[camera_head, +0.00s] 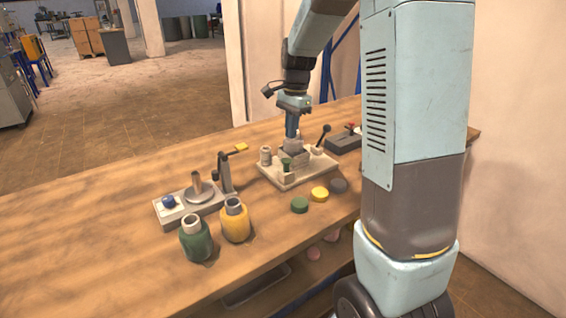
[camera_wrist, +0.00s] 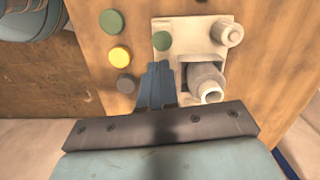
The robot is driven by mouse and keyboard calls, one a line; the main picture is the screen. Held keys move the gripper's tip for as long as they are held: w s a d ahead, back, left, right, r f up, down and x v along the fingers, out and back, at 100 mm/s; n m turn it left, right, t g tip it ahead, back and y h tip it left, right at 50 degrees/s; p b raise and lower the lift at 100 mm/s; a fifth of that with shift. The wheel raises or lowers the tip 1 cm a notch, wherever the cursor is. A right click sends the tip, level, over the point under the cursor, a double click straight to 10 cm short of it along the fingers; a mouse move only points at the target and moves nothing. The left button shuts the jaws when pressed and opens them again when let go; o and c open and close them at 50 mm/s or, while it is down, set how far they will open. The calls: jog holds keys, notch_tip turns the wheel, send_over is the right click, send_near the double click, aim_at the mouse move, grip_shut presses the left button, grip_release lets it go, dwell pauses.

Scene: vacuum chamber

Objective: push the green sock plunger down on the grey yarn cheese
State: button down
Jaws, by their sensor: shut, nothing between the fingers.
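A cream fixture board (camera_head: 270,177) stands on the workbench. A green-topped post (camera_head: 286,162), seemingly the green sock plunger, is at its near edge; its round green top also shows in the wrist view (camera_wrist: 162,40). A grey cylinder with a pale hollow tube, seemingly the grey yarn cheese (camera_wrist: 204,78), sits in a recess of the board. Contact cannot be told.
Loose green (camera_head: 300,205), yellow (camera_head: 320,194) and grey (camera_head: 338,185) discs lie in front. Green (camera_head: 196,241) and yellow (camera_head: 235,222) bottles stand left. The bench's far left is clear.

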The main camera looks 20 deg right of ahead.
aim_at(289, 160)
jog(key=shift+w+f, duration=0.1)
jog(key=shift+f, duration=0.05)
jog(key=shift+a+f, duration=0.2)
jog(key=shift+f, duration=1.55)
jog(key=shift+a+f, duration=0.15)
jog(key=shift+f, duration=1.55)
jog(key=shift+s+f, duration=0.2)
jog(key=shift+f, duration=1.2)
jog(key=shift+r, duration=0.1)
jog(key=shift+w+d+r, duration=0.25)
jog(key=shift+w+d, duration=0.1)
jog(key=shift+d, duration=0.35)
jog(key=shift+w+d+r, duration=0.25)
jog(key=shift+w+d, duration=0.1)
jog(key=shift+d, duration=0.35)
